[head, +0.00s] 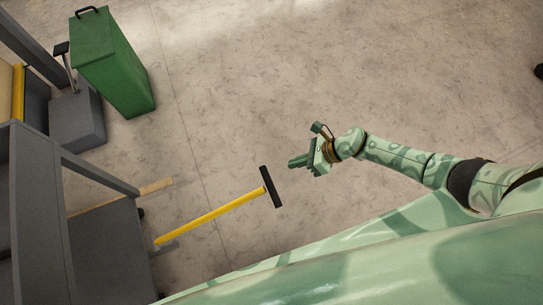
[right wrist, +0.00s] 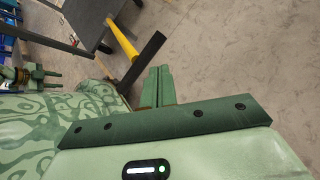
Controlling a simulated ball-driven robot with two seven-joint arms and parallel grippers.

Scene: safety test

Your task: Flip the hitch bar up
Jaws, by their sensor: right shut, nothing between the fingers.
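The hitch bar is a yellow bar (head: 215,213) with a black crosspiece (head: 271,187) at its free end. It slants low out from a grey cart (head: 95,240) at the left, above the floor. In the right wrist view the yellow bar (right wrist: 122,38) and black crosspiece (right wrist: 142,62) show just beyond my fingers. My right gripper (head: 292,163) is shut and empty, up and right of the crosspiece in the head view, apart from it there. Its closed fingers show in the right wrist view (right wrist: 157,86). A small green gripper (right wrist: 52,74), apparently my left, shows at the left there; its opening is unclear.
A tall green bin (head: 112,65) stands at the upper left beside a grey box-like base (head: 77,120). Grey uprights and platforms fill the left edge. The concrete floor (head: 400,80) is clear around and beyond my right arm.

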